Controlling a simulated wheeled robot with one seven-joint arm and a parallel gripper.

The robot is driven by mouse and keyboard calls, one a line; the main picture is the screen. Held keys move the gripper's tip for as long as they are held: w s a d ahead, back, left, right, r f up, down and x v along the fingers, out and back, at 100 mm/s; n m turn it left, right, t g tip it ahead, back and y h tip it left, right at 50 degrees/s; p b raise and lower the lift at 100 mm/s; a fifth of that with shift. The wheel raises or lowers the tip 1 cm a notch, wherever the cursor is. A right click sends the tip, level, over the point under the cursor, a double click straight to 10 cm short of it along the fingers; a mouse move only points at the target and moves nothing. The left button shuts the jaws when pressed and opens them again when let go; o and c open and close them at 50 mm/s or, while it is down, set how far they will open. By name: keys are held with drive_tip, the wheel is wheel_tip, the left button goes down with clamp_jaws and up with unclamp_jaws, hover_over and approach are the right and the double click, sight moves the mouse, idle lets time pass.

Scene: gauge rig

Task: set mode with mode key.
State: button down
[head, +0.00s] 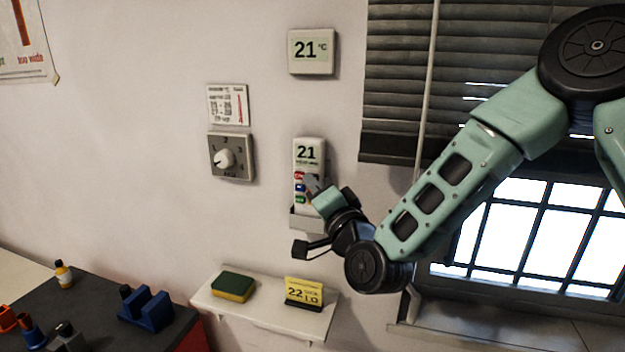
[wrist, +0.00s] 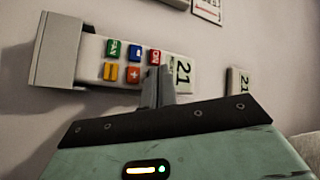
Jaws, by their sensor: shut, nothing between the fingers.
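A white handheld remote (head: 309,153) stands in a wall holder, its screen reading 21. In the wrist view the remote (wrist: 92,60) lies sideways, with a green key (wrist: 117,48), a blue key (wrist: 135,49), a red key (wrist: 154,57), a yellow key (wrist: 111,71) and an orange plus key (wrist: 133,74). The lettering on the blue key is too small to read. My gripper (head: 311,183) is shut and empty in front of the keypad. In the wrist view its fingertips (wrist: 158,72) are beside the red and plus keys and hide part of the face; I cannot tell whether they touch it.
The grey holder (head: 305,222) encloses the remote's lower end. A wall display (head: 311,47) above reads 21 °C. A dial box (head: 240,170) and a card (head: 228,91) hang to the left. Below, a shelf (head: 262,314) bears a sponge (head: 233,288) and a yellow sign (head: 304,290).

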drive_tip(key=shift+s+a, duration=0.25)
drive_tip(key=shift+s, duration=0.4)
drive_tip(key=shift+s+a+b, duration=0.3)
drive_tip(key=shift+s, duration=0.5)
drive_tip(key=shift+s+a+b, duration=0.25)
drive_tip(key=shift+s+b, duration=0.1)
drive_tip(key=shift+s, duration=0.45)
drive_tip(key=shift+s+a+b, duration=0.3)
drive_tip(key=shift+s, duration=0.5)
drive_tip(key=shift+f, duration=0.15)
drive_tip(key=s+a+f+n+g+b, duration=0.2)
drive_tip(key=s+f+n+g+b, duration=0.2)
drive_tip(key=s+f+n+g, duration=0.8)
drive_tip(key=s+d+f+n+g+h+b, duration=0.1)
drive_tip(key=s+d+f+g+h, duration=0.2)
drive_tip(key=s+d, duration=0.4)
drive_tip(key=s+d+f+n+g+h+b, duration=0.1)
drive_tip(key=s+d+f+g+h, duration=0.1)
drive_tip(key=s+d, duration=0.6)
drive_tip(key=s+g+h, duration=0.1)
drive_tip(key=h, duration=0.1)
drive_tip(key=shift+d+f+n+g+h+b, duration=0.2)
drive_tip(key=shift+f+n+g+h+b, duration=0.1)
drive_tip(key=shift+f+g+h+b, duration=0.1)
